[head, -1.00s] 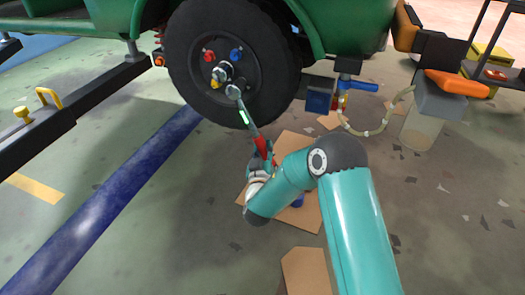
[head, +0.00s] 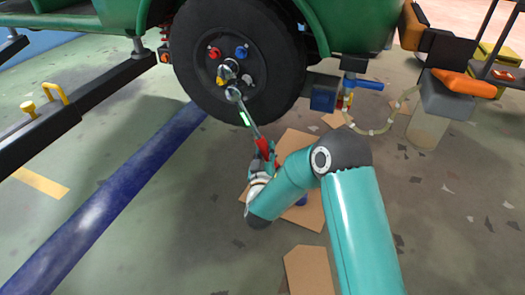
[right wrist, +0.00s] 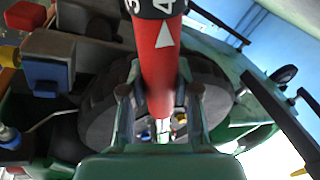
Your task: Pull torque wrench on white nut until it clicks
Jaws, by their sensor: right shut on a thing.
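The torque wrench (head: 249,122) has a metal shaft with a small green display and a red handle. It slants from the wheel's lower hub area down to the right. Its silver head is at the lower nut position; the white nut cannot be made out there. My right gripper (head: 263,158) is shut on the red handle. In the right wrist view the handle (right wrist: 157,55), with a white arrow and a dark numbered ring, runs between the fingers of my right gripper (right wrist: 160,98). My left gripper is out of view.
The black wheel (head: 196,82) carries a red nut (head: 213,53), a blue nut (head: 241,52) and a yellow nut (head: 221,81) under the green body (head: 360,25). Cardboard (head: 310,268) lies on the floor. A dark beam (head: 90,98) is left.

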